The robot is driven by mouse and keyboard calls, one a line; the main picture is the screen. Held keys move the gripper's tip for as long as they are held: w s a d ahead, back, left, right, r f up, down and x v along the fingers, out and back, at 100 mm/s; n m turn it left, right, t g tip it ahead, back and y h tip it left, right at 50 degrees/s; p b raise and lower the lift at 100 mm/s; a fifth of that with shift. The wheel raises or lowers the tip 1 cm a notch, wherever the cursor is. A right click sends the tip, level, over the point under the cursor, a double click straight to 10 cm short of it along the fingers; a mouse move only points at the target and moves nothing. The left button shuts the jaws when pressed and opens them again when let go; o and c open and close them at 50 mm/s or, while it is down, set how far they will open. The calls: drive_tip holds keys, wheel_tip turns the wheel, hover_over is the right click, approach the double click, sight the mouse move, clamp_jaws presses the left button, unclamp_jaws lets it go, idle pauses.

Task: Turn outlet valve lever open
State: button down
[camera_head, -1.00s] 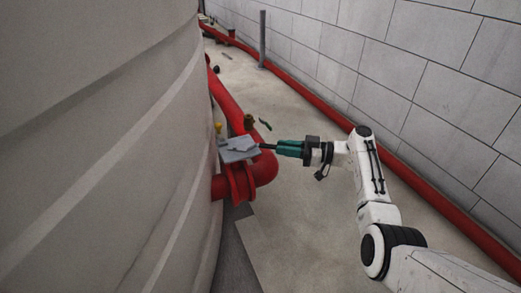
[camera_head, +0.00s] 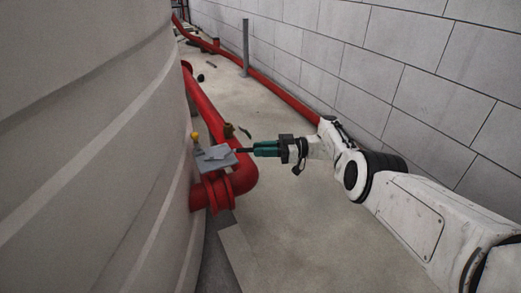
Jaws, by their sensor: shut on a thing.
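The outlet valve sits on the red pipe beside the tank, with a flat grey lever plate (camera_head: 214,158) on top of it. The red flange (camera_head: 212,193) is just below the plate. My gripper (camera_head: 237,151) reaches in from the right, its dark fingertips at the right edge of the grey lever and shut on it. The green gripper body is right of the plate. The exact finger contact is too small to see clearly.
A large pale tank (camera_head: 90,150) fills the left side. The red pipe (camera_head: 205,105) bends around beside it. A small yellow part (camera_head: 195,137) and a brass fitting (camera_head: 229,130) are close to the lever.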

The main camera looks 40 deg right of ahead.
drive_tip(key=shift+s+f, duration=0.15)
drive_tip(key=shift+f, duration=0.1)
drive_tip(key=c, duration=1.3)
unclamp_jaws()
drive_tip(key=shift+d, duration=0.15)
drive_tip(key=shift+c, duration=0.2)
drive_tip(key=o, duration=0.3)
drive_tip(key=shift+r, duration=0.15)
wheel_tip(320, 180, up, 4)
drive_tip(key=p, duration=0.4)
drive_tip(key=shift+s+a+r+p, duration=0.75)
drive_tip(key=shift+s+r+p, duration=0.75)
drive_tip(key=shift+s+p, duration=1.15)
drive_tip(key=shift+s+a+r+p, duration=0.7)
drive_tip(key=shift+s+r+p, duration=0.95)
drive_tip(key=shift+p, duration=1.85)
drive_tip(key=shift+s+a+r+p, duration=0.75)
drive_tip(key=shift+s+r+p, duration=0.65)
drive_tip(key=shift+s+p, duration=1.3)
